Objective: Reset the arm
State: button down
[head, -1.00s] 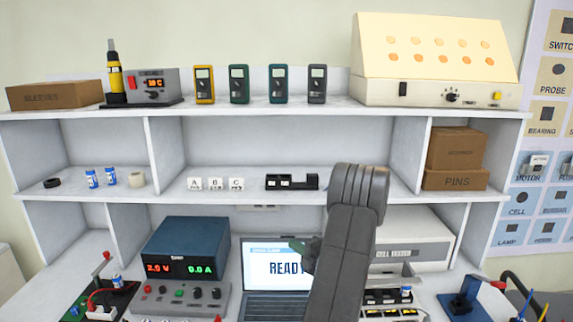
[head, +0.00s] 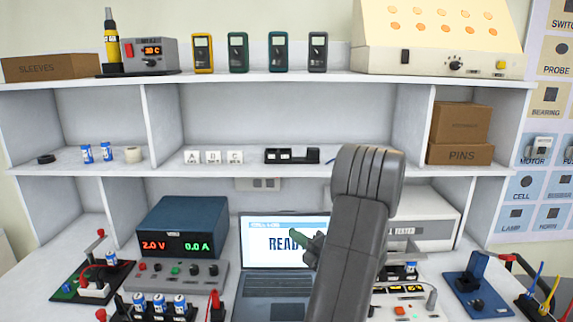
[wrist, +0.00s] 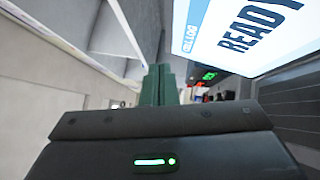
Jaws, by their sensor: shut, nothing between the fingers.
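My arm rises from the bottom of the head view, right of centre, and bends at a grey joint in front of the shelves. My gripper (head: 306,248) shows as a small dark green shape left of the arm, in front of the laptop screen (head: 268,238). Most of it is hidden behind the arm. In the wrist view the green fingers of my gripper (wrist: 158,84) are together and hold nothing. The laptop's screen, with the word READY, is tilted at the upper right of the wrist view (wrist: 225,35).
A blue power supply (head: 185,222) stands left of the laptop. A white tester box (head: 425,215) is behind my arm on the right. Racks with cells (head: 160,303) lie at the front left. A blue fixture (head: 475,285) stands at right. Shelves (head: 290,172) span the back.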

jog(key=s+d+f+b, duration=0.2)
jog(key=s+d, duration=0.4)
jog(key=s, duration=0.5)
jog(key=shift+d+f+n, duration=0.15)
jog(key=shift+f+n, duration=0.15)
jog(key=shift+f, duration=0.4)
